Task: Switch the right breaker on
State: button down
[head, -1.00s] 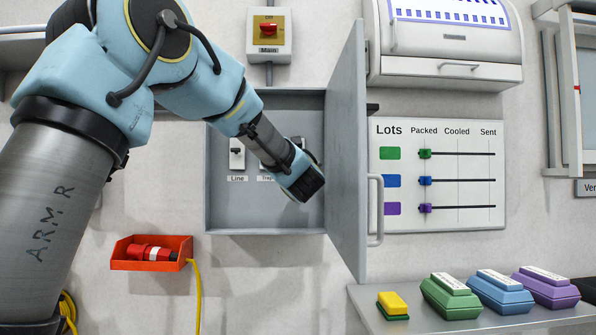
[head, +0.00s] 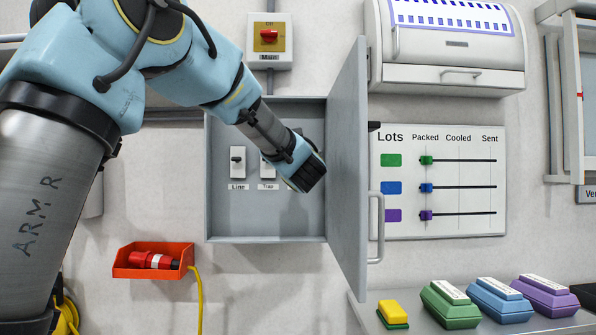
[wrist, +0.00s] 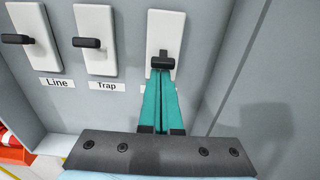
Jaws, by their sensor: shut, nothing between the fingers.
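The right breaker (wrist: 178,22) is a white plate with a black lever (wrist: 162,62) in the grey cabinet. In the wrist view its lever sits lower on its plate than the levers of the other two breakers. My gripper (wrist: 162,74) is shut and empty, its teal fingertips right at the lever's lower edge; I cannot tell whether they touch. The fingers cover most of the breaker's label. In the head view my gripper (head: 308,174) hides most of the right breaker.
The Line breaker (wrist: 40,52) and the Trap breaker (wrist: 99,60) stand to the left. The open cabinet door (head: 347,170) stands close on the right. The Main switch (head: 269,40) is above the cabinet. An orange holder (head: 130,270) hangs below left.

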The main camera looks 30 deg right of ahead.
jog(key=shift+s+a+r+g+y+p, duration=0.15)
jog(key=shift+g+p, duration=0.25)
jog(key=shift+p, duration=0.4)
jog(key=shift+d+r+g+y+p, duration=0.1)
jog(key=shift+r+g+y+p, duration=0.25)
jog(key=shift+p, duration=0.4)
jog(key=shift+s+a+r+g+y+p, duration=0.15)
jog(key=shift+g+p, duration=0.3)
jog(key=shift+p, duration=0.35)
jog(key=shift+d+r+p, duration=0.1)
jog(key=shift+r+p, duration=0.15)
jog(key=shift+p, duration=0.05)
jog(key=shift+r, duration=0.1)
